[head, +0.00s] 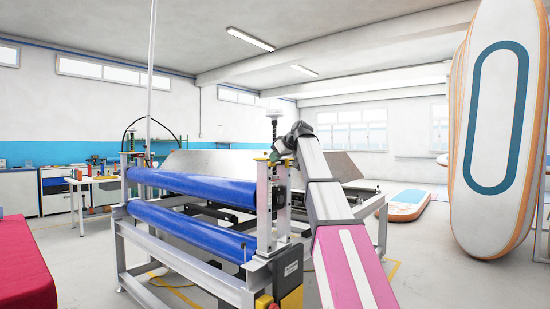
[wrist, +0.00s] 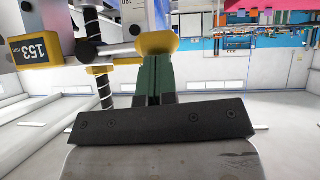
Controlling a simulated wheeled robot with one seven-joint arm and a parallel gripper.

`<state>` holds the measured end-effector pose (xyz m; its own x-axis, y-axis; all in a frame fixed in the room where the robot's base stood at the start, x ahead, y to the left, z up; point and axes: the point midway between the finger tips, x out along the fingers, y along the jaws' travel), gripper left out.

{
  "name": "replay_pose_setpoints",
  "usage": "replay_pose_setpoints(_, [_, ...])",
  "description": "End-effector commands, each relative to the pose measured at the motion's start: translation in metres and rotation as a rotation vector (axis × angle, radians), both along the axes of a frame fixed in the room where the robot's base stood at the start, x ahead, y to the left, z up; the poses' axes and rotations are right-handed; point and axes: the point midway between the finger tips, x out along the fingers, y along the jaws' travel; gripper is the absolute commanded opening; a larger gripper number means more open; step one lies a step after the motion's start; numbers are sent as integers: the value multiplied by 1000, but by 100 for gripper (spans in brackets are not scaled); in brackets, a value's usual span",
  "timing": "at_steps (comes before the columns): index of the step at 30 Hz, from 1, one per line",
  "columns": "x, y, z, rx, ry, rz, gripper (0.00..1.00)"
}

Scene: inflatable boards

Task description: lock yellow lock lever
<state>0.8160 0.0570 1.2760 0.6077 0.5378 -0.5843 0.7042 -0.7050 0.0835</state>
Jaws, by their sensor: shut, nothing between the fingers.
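In the wrist view, a yellow lever part (wrist: 157,43) sits at the end of a short metal rod, beside a black threaded screw. My gripper (wrist: 153,65) has dark green fingers that are closed together with nothing between them. Their tips reach up to the yellow part and overlap it in the picture; I cannot tell whether they touch it. In the head view, my gripper (head: 281,147) is at the top of the machine's right post, where the lever shows only as small yellow bits (head: 262,158).
The roller machine (head: 262,210) has two blue rollers (head: 205,186) and a metal frame. A yellow tag marked 153 (wrist: 35,51) is beside the screw. An inflatable board (head: 500,130) stands at right; another board (head: 408,204) lies on the floor. A red padded block (head: 20,265) is at left.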

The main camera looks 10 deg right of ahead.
Motion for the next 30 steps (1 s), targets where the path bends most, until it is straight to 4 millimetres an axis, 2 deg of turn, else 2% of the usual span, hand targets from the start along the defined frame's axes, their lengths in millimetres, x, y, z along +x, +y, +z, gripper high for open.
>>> replay_pose_setpoints(14, [-5, 3, -14, -107, -104, 0, 0])
replay_pose_setpoints(30, [-4, 3, -55, -459, -457, 1, 0])
